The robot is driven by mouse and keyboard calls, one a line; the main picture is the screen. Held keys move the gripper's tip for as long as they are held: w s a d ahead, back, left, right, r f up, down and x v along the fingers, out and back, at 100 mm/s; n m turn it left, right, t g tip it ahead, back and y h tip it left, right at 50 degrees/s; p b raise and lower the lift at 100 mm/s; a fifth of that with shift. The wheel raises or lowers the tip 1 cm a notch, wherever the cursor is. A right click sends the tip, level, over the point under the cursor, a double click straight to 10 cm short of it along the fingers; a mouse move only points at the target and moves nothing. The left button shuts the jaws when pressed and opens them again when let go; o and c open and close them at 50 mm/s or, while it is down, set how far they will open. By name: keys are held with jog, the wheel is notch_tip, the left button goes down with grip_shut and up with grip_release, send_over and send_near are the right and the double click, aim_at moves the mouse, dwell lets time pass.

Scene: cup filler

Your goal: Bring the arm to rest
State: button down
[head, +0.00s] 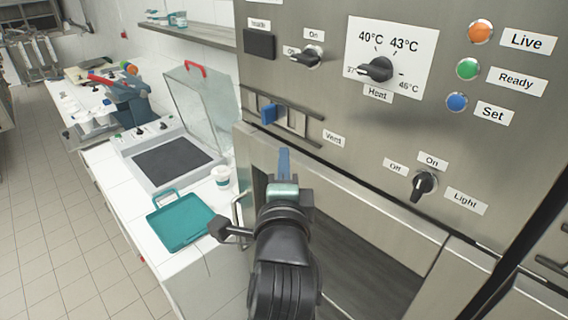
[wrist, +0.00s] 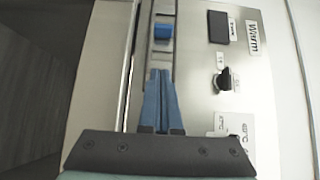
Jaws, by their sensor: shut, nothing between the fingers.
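My gripper (head: 284,163) is at the front of the steel cabinet (head: 330,129), just below the blue vent slider (head: 269,114). In the wrist view, its two blue fingers (wrist: 159,78) are together with nothing between them, pointing toward the blue slider knob (wrist: 162,32). A gap shows between the fingertips and the knob in that view. My arm hides part of the cabinet's lower opening.
A teal tray (head: 181,252) and a white cup (head: 221,177) stand on the counter at left, near a machine with a raised clear lid (head: 205,105). The heat knob (head: 376,69) and light knob (head: 424,184) are on the panel. The floor (head: 45,225) is clear.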

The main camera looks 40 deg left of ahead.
dwell(0.5)
jog(key=w+d+r+n+t+h, duration=0.25)
jog(key=d+r+n+t, duration=0.3)
jog(key=d+r, duration=0.9)
jog(key=s+d+r+n+t+h, duration=0.2)
jog(key=s+d+r+t+h, duration=0.2)
jog(key=d+r, duration=0.4)
jog(key=s+d+r+n+t+h+b, duration=0.1)
jog(key=s+d+r+t+h, duration=0.3)
jog(key=d+r, duration=0.4)
jog(key=shift+s+n+h, duration=0.55)
jog(key=shift+s+n, duration=0.2)
jog(key=shift+s, duration=0.35)
jog(key=shift+f+b, duration=0.15)
jog(key=shift+b, duration=0.15)
